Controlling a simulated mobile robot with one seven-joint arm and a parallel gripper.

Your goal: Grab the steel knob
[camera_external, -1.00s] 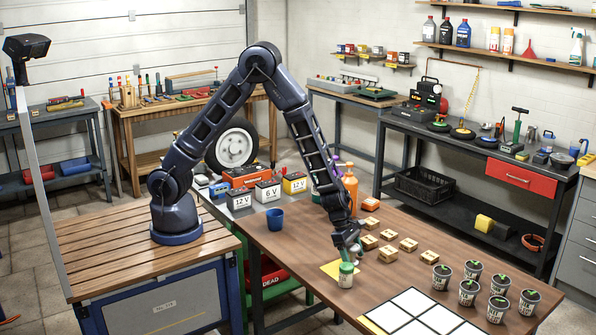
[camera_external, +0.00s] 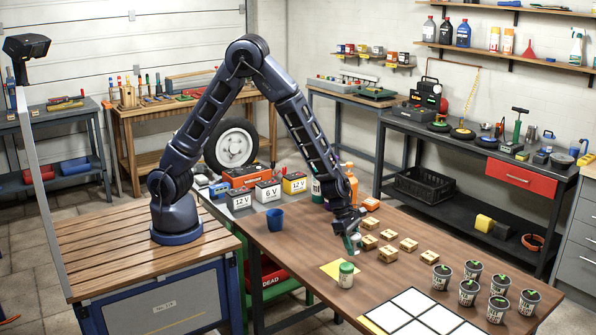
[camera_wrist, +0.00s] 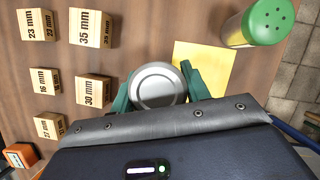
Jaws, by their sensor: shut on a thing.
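The steel knob (camera_wrist: 157,86) shows in the wrist view as a round, silver-grey disc. It sits between the green fingers of my gripper (camera_wrist: 158,92), which is shut on it. In the external view my gripper (camera_external: 353,243) is over the brown table, beside the wooden blocks and behind the green-lidded shaker. The knob (camera_external: 356,241) is small there and partly hidden by the fingers. I cannot tell exactly how far it is above the table.
Several wooden blocks (camera_external: 387,254) with mm labels stand right of my gripper. The green-lidded shaker (camera_external: 346,275) stands in front, beside a yellow square (camera_external: 330,268). Several plant pots (camera_external: 468,292) and white panels (camera_external: 415,302) are farther right. A blue cup (camera_external: 275,220) is left.

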